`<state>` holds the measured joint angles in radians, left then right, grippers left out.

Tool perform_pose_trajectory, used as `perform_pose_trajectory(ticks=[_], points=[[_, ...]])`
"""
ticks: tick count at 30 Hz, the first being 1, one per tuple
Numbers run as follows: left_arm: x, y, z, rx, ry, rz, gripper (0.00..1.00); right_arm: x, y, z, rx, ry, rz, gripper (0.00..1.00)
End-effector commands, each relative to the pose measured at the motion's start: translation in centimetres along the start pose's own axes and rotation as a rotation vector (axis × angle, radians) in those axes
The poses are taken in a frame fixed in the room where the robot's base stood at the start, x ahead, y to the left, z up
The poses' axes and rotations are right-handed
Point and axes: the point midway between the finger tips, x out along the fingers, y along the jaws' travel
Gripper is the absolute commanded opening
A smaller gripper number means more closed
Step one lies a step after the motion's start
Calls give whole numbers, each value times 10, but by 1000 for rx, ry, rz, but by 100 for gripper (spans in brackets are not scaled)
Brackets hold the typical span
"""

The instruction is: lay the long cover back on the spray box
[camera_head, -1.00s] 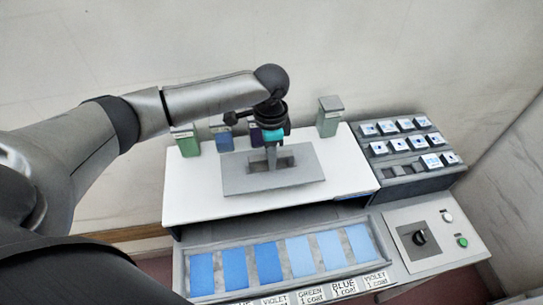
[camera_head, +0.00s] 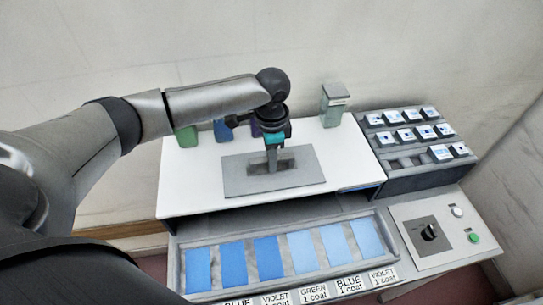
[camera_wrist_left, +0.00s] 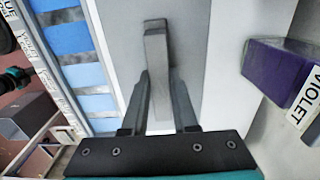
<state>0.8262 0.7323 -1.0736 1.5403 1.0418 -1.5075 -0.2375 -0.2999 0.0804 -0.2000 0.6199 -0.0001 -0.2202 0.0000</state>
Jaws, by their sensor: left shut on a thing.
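The long cover is a grey rectangular plate (camera_head: 300,178) with a raised bar handle. It is over the middle of the white top of the spray box (camera_head: 190,190). My left gripper (camera_head: 271,166) is above the plate and shut on its handle. In the left wrist view the fingers (camera_wrist_left: 160,100) sit on both sides of the grey handle (camera_wrist_left: 157,50). I cannot tell whether the plate touches the box top; any opening beneath it is hidden. A dark and teal part at the left edge of the wrist view looks like my right gripper (camera_wrist_left: 14,78); its fingers are unclear.
Green (camera_head: 187,138), blue (camera_head: 222,130), violet (camera_wrist_left: 275,72) and grey-green (camera_head: 334,105) containers stand along the back. A tray of blue panels (camera_head: 232,265) lies in front. A sample rack (camera_head: 420,175) and a knob panel (camera_head: 435,237) are at the right.

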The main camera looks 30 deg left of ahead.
Motion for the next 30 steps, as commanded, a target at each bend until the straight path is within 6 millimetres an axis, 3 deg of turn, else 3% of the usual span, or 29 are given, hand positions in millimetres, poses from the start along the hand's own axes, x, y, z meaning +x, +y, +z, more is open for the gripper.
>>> perform_pose_trajectory(ticks=[19, 20, 28, 30], points=[[6, 0, 0, 0, 2, 1, 0, -1, -1, 0, 0, 0, -1, 0], [6, 0, -1, 0, 2, 1, 29, -1, -1, 0, 0, 0, -1, 0], [6, 0, 0, 0, 1, 1, 60, -1, -1, 0, 0, 1, -1, 0], [6, 0, 0, 0, 1, 1, 62, 0, -1, 0, 0, 1, -1, 0]])
